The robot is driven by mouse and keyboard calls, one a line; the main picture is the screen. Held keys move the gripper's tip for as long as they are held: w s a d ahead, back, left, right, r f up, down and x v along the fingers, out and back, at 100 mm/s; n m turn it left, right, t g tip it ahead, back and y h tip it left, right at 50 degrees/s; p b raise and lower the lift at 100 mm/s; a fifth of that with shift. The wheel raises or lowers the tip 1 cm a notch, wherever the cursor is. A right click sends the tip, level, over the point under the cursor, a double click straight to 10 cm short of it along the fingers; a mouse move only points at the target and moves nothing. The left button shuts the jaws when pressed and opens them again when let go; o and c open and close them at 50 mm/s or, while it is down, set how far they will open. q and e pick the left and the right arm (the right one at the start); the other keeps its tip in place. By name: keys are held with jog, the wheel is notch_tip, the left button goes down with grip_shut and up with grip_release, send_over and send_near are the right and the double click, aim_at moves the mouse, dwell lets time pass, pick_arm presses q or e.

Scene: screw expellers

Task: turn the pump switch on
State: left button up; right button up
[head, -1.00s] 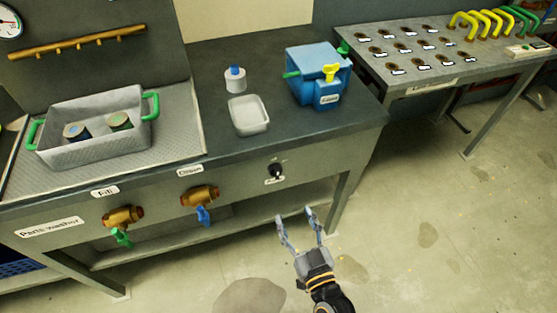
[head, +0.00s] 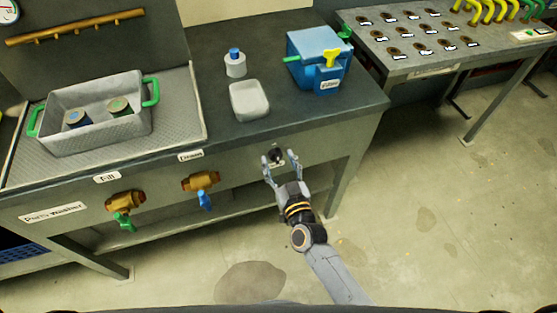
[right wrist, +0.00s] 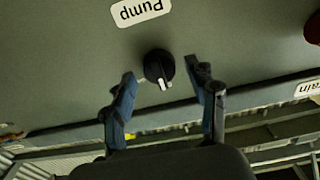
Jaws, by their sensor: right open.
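The pump switch (head: 275,155) is a black rotary knob on the front panel of the grey parts washer bench. In the right wrist view the knob (right wrist: 158,67) has a pale pointer mark, and a white "Pump" label (right wrist: 140,11) sits beside it, upside down in the picture. My right gripper (head: 281,157) is open in front of the panel, its fingers on either side of the knob in the head view. In the right wrist view its fingertips (right wrist: 163,75) flank the knob with space on both sides, not gripping it. My left gripper is not in view.
Brass valves with a green handle (head: 125,222) and a blue handle (head: 204,200) stick out left of the knob. On the bench are a grey basket (head: 92,140), a white tray (head: 249,101) and a blue box (head: 309,72). Open floor lies to the right.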

jog(key=shift+w+a, duration=0.1)
jog(key=shift+w, duration=0.05)
jog(key=c, duration=1.1)
jog(key=m+b, duration=0.1)
jog(key=m, duration=1)
jog(key=shift+f+m+b, duration=0.1)
jog(key=shift+m+b, duration=0.2)
jog(key=shift+m, duration=0.1)
jog(key=shift+d, duration=0.2)
jog(key=o, duration=1.1)
